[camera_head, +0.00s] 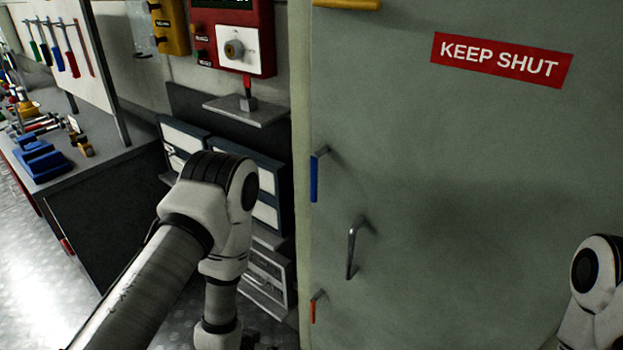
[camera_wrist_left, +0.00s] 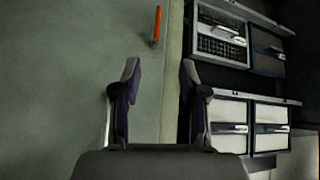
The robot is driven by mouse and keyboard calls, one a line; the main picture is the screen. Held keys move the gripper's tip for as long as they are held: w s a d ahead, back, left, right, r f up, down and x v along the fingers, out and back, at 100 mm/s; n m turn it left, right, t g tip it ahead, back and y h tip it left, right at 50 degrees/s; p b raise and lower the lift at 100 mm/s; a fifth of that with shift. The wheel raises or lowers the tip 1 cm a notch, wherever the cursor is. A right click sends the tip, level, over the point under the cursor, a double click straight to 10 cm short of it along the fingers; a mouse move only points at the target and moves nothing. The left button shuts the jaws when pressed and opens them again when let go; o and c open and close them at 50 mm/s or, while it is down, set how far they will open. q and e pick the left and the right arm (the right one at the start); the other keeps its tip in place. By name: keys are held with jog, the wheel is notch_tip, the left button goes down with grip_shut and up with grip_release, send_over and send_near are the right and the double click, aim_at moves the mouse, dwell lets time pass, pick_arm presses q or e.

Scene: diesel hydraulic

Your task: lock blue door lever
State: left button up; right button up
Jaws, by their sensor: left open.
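The blue door lever (camera_head: 314,178) hangs straight down near the left edge of the grey-green door (camera_head: 440,200) in the head view. I cannot pick it out in the left wrist view. A red lever (camera_head: 313,308) sits lower on the same edge and also shows in the left wrist view (camera_wrist_left: 157,25). A metal pull handle (camera_head: 351,250) is between their heights, farther right. My left gripper (camera_wrist_left: 158,75) is open and empty, its fingers spread over the door edge. In the head view my left arm hides it or the frame cuts it off. My right gripper is out of view.
A yellow lever (camera_head: 347,4) is at the door's top, near a red "KEEP SHUT" sign (camera_head: 502,60). Left of the door are a red control box (camera_head: 233,40), a small shelf (camera_head: 247,110) and drawers (camera_wrist_left: 228,112). A workbench (camera_head: 100,135) with tools stands far left.

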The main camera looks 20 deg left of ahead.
pick_arm(q)
jog(key=w+r+t, duration=0.4)
jog(key=w+r, duration=0.5)
jog(key=w, duration=0.1)
jog(key=m+t+h, duration=0.1)
jog(key=t+h, duration=0.1)
jog(key=t, duration=0.4)
send_near(312, 181)
jog(key=w, duration=0.3)
jog(key=shift+w+d+r+p, duration=0.25)
jog(key=shift+w+d+p, duration=0.2)
jog(key=shift+w+p, duration=0.1)
jog(key=w, duration=0.2)
jog(key=w+p, duration=0.1)
jog(key=w, duration=0.1)
jog(key=w+p, duration=0.1)
jog(key=w, duration=0.1)
jog(key=shift+w+d+f, duration=0.2)
jog(key=shift+d+f, duration=0.1)
jog(key=shift+d, duration=0.1)
jog(key=shift+w, duration=0.2)
grip_shut()
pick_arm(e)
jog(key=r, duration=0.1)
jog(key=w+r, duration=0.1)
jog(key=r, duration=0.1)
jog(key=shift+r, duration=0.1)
